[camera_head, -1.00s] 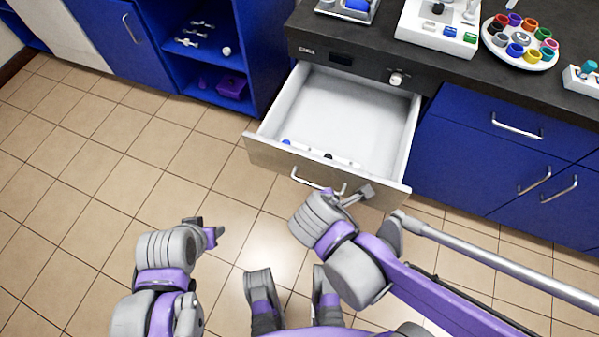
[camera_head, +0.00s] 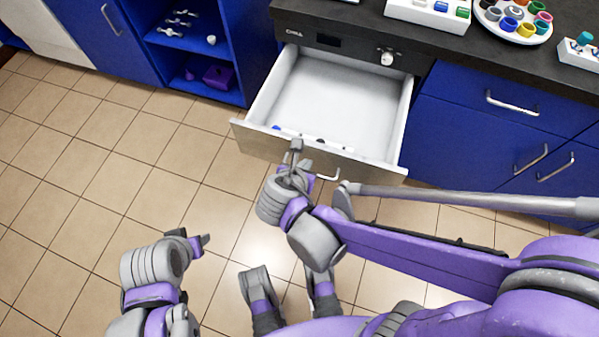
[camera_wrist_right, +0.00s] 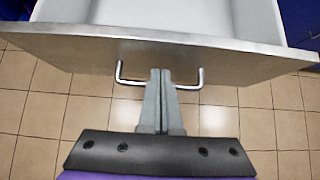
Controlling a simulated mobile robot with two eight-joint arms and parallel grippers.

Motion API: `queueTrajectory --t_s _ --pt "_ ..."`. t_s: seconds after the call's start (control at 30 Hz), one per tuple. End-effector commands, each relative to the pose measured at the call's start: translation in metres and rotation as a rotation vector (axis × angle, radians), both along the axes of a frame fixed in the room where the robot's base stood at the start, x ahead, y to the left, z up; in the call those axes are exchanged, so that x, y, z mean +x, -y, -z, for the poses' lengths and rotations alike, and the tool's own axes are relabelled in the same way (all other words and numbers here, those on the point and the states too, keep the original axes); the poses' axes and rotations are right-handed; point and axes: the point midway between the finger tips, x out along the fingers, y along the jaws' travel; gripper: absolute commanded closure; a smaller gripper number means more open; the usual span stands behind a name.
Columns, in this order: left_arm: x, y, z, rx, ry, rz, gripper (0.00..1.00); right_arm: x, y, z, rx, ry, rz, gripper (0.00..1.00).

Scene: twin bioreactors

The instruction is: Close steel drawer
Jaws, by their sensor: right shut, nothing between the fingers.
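The steel drawer (camera_head: 270,146) stands pulled out below the dark counter, its white inside showing. Its steel front also fills the top of the right wrist view (camera_wrist_right: 60,52). A bar handle (camera_head: 330,176) is on the front and shows in the wrist view (camera_wrist_right: 201,80). My right gripper (camera_head: 296,147) is shut and empty, in front of the drawer's front. In the wrist view its fingertips (camera_wrist_right: 161,73) overlap the gap between the handle's ends; I cannot tell if they touch the steel. My left gripper (camera_head: 203,242) is low over the floor, away from the drawer; its jaws are unclear.
Small items, one blue (camera_head: 277,128), lie along the drawer's front inside. Blue cabinets (camera_head: 460,130) stand right of the drawer. An open blue shelf (camera_head: 205,80) with a purple bin (camera_head: 218,77) is at left. The tiled floor (camera_head: 100,170) at left is clear.

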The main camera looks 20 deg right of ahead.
Motion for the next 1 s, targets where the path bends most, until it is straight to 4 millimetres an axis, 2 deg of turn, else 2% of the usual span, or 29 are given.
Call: queueTrajectory --t_s 0.1,0.23,0.77,0.87,1.0 --pt "0.0 0.0 0.002 0.0 -0.001 0.0 0.52 0.013 0.01 -0.001 0.001 0.0 0.004 1.0" --pt "0.0 0.0 0.003 0.0 -0.001 0.0 0.52 0.021 0.015 -0.002 0.0 0.0 0.001 1.0" --pt "0.0 0.0 0.004 0.0 -0.001 0.0 0.52 0.026 0.018 -0.002 0.001 0.0 0.002 1.0" --pt "0.001 0.0 0.005 0.0 -0.002 0.0 0.52 0.032 0.023 -0.002 0.001 0.001 0.004 1.0" --pt "0.001 0.0 0.007 0.0 -0.003 0.0 0.52 0.051 0.036 -0.002 -0.001 0.001 0.007 1.0"
